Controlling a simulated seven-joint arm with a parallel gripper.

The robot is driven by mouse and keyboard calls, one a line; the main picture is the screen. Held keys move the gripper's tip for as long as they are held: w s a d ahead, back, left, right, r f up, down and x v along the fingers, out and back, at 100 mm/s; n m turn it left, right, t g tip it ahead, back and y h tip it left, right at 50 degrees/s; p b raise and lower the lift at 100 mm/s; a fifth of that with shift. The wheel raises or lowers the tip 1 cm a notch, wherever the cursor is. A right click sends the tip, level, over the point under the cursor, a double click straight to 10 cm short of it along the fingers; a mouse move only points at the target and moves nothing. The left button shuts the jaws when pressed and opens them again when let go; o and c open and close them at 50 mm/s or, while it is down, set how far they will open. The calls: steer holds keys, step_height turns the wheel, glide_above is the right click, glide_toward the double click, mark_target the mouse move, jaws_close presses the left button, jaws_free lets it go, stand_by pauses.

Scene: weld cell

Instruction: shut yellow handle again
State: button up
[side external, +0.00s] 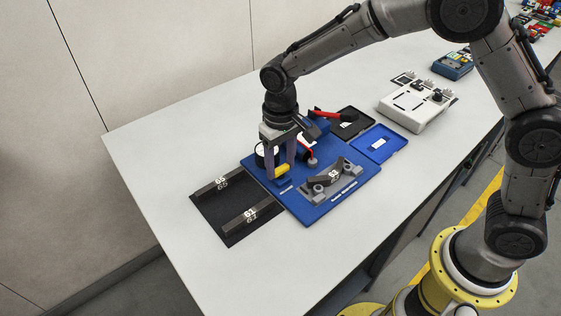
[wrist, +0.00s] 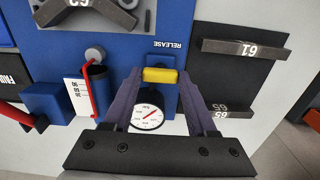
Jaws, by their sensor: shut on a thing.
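The yellow handle (wrist: 160,76) lies between the two fingertips of my gripper (wrist: 158,78) in the wrist view, beside the printed word RELEASE. In the side view the yellow handle (side external: 282,172) shows low at the fingertips of my gripper (side external: 277,174), close above the blue base plate (side external: 316,212). My gripper is shut on the handle. A round white dial gauge (wrist: 147,118) with a red needle sits just behind the handle in the wrist view.
A black mat (side external: 229,228) with bars marked 65 and 61 lies left of the plate. A bar marked 63 (side external: 335,175) sits in grey holders on the plate. A red-handled part (side external: 322,113), an open blue tray (side external: 377,146) and a white box (side external: 415,105) stand behind.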

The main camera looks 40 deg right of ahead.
mark_target(281, 167)
steer(key=o, duration=1.1)
steer(key=shift+r, duration=0.1)
step_height(281, 167, up, 14)
steer(key=shift+f, duration=0.1)
